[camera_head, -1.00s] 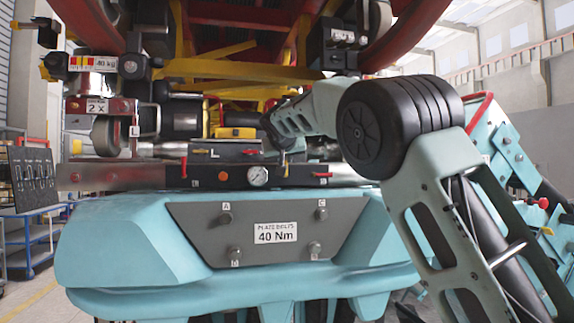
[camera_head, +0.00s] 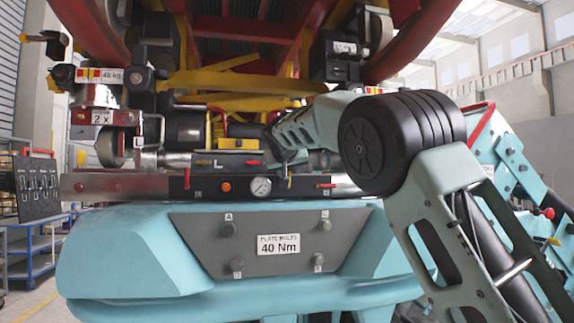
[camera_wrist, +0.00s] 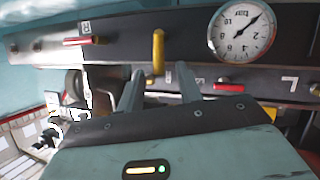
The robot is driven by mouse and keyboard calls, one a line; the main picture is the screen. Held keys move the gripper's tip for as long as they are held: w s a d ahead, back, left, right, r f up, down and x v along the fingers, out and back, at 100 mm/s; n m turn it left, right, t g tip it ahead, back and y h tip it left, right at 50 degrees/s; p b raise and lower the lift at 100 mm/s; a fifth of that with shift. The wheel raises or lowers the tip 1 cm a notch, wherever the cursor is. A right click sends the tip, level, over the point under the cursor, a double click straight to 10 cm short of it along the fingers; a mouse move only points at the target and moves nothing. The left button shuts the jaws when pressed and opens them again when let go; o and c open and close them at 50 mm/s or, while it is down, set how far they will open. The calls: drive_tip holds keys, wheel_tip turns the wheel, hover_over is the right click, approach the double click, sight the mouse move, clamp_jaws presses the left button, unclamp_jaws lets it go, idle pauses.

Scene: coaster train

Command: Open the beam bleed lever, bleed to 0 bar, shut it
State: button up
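The yellow bleed lever (camera_wrist: 158,50) stands out from the dark panel (camera_wrist: 125,22), upright in the wrist view. My gripper (camera_wrist: 160,72) is open, with a finger on each side of the lever's free end and visible gaps between. In the head view, the lever (camera_head: 289,170) is a small yellow mark below my gripper, whose fingers are hard to make out there. The round pressure gauge (camera_wrist: 242,33) is right of the lever in the wrist view, its dial upside down. Its needle points to the upper right, seemingly near the low end. The gauge (camera_head: 261,187) also shows in the head view.
Red levers sit close by: one left of the yellow lever (camera_wrist: 78,41), one right of my fingers (camera_wrist: 228,87). An orange knob (camera_head: 225,186) is left of the gauge. A teal body with a grey plate (camera_head: 210,240) juts out below. Red rails and yellow beams hang above.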

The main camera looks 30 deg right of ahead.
drive_tip(key=b+v, duration=0.6)
drive_tip(key=v, duration=1.1)
drive_tip(key=shift+a, duration=0.1)
drive_tip(key=s+a+f+n+g+y, duration=0.25)
drive_tip(key=a+f, duration=0.35)
drive_tip(key=f, duration=0.3)
drive_tip(key=s+a+f+n+g+y, duration=0.15)
drive_tip(key=s+a+f, duration=0.3)
drive_tip(key=f, duration=0.55)
drive_tip(key=s+a+f+n+g+y, duration=0.1)
drive_tip(key=s+a+f+n+y, duration=0.15)
drive_tip(key=a+f, duration=0.5)
drive_tip(key=s+f+n+g, duration=0.2)
drive_tip(key=s+f+g, duration=0.1)
drive_tip(key=s+f, duration=0.8)
drive_tip(key=s+f+n+g+y, duration=0.1)
drive_tip(key=s+f+n+g, duration=0.2)
drive_tip(key=s+f, duration=0.9)
drive_tip(key=s+a, duration=0.1)
drive_tip(key=s, duration=0.4)
drive_tip(key=shift+g, duration=0.3)
drive_tip(key=shift+w+f, duration=0.1)
drive_tip(key=shift+f, duration=0.05)
